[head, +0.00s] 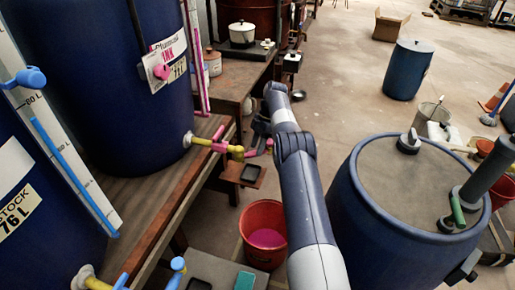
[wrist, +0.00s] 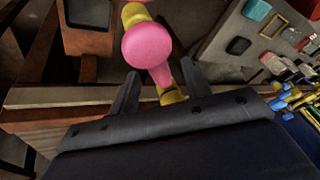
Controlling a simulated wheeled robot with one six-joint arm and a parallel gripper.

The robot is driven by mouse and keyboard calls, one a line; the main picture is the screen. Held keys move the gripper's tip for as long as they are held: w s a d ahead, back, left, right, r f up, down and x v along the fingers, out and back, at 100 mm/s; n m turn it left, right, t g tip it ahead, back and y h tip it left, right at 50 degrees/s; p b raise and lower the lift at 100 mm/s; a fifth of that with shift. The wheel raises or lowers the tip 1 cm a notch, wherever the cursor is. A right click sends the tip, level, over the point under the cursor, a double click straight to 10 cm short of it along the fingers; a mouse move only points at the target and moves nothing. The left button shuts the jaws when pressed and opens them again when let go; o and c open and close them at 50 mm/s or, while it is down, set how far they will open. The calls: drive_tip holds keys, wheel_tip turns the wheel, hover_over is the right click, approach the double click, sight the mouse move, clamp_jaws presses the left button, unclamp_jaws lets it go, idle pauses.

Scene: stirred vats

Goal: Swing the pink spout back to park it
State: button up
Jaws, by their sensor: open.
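The pink spout (head: 252,152) is at the end of a yellow pipe (head: 203,142) that comes out of the large blue vat (head: 130,80) with the pink-lettered label. In the wrist view a round pink knob (wrist: 148,45) on a pink stem stands over yellow pipe parts, just beyond my fingertips. My gripper (wrist: 160,88) is open, with one finger on each side of the stem's lower end; I cannot tell whether either touches it. In the head view my gripper (head: 262,132) is beside the spout, partly hidden by my arm.
A red bucket (head: 252,218) with pink liquid stands on the floor below the pipe. A wooden bench (head: 150,200) carries the vats. A small shelf with a dark pad (head: 250,173) sits below the spout.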

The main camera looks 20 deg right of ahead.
wheel_tip(320, 180, up, 6)
drive_tip(key=shift+r+p, duration=0.25)
drive_tip(key=shift+p, duration=0.85)
drive_tip(key=shift+r+p, duration=0.9)
drive_tip(key=shift+p, duration=0.05)
